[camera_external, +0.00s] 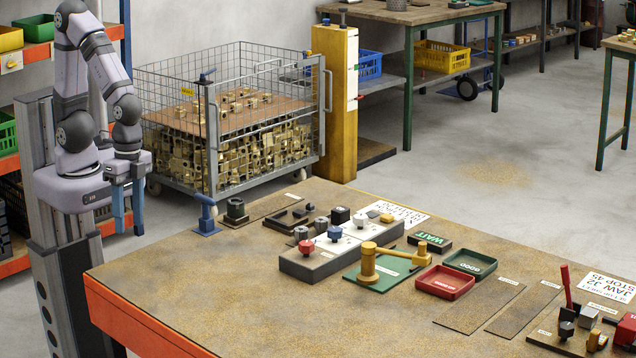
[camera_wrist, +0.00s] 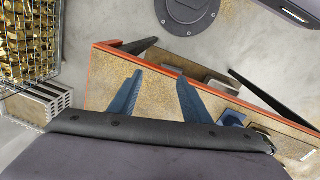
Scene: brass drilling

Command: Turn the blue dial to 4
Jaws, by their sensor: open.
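The blue dial (camera_external: 335,234) sits on a long dark panel block (camera_external: 318,262) with a pale top, on the workbench. It stands between a red dial (camera_external: 306,247) at the left and a white dial (camera_external: 361,221) at the right. Its number marks are too small to read, so I cannot tell its setting. The wrist view does not show the blue dial clearly.
A wooden lever on a green plate (camera_external: 380,276) stands right of the panel. A red tray (camera_external: 445,283) and a green tray (camera_external: 471,263) lie beyond it. The front-left bench top (camera_external: 200,270) is clear.

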